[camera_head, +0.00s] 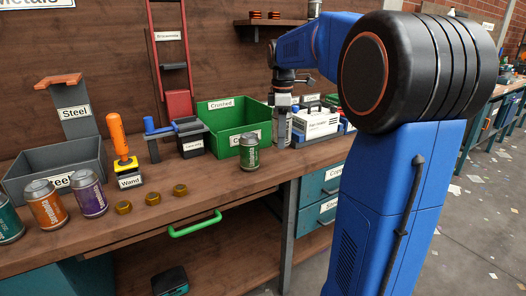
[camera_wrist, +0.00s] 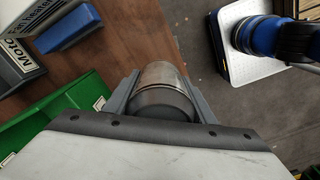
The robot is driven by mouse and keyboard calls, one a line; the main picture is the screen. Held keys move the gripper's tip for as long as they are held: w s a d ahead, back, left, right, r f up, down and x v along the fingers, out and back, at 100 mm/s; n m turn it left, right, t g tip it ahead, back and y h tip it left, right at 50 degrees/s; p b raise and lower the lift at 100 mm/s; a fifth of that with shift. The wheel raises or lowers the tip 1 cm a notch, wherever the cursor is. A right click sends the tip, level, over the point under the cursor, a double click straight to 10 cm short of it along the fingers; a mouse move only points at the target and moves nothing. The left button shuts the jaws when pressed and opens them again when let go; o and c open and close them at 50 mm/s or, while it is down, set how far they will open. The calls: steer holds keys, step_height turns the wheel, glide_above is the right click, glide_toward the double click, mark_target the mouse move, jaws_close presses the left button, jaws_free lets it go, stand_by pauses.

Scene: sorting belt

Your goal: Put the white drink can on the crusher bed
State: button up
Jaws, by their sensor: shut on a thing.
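My gripper (camera_head: 282,100) is shut on a pale can (camera_head: 282,128), held upright near the table's right end, behind the green can. In the wrist view the can (camera_wrist: 163,84) sits between the two fingers, its metal end toward the camera; its label is hidden there. I cannot tell for sure which thing is the crusher. A tall red frame (camera_head: 157,55) with a red block (camera_head: 179,104) at its foot stands against the back wall. A small dark device with a blue lever (camera_head: 158,131) stands in front of it.
A green bin labelled Crushed (camera_head: 222,127) stands left of my gripper, with a green can (camera_head: 250,152) before it. A white boxed machine (camera_head: 317,122) is just right. Orange (camera_head: 46,204) and purple (camera_head: 90,197) cans, brass rings (camera_head: 152,198) and an orange-handled wand (camera_head: 119,140) stand left.

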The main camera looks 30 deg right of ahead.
mark_target(280, 165)
steer(key=shift+f, duration=3.85)
steer(key=shift+f, duration=0.1)
steer(key=o, duration=1)
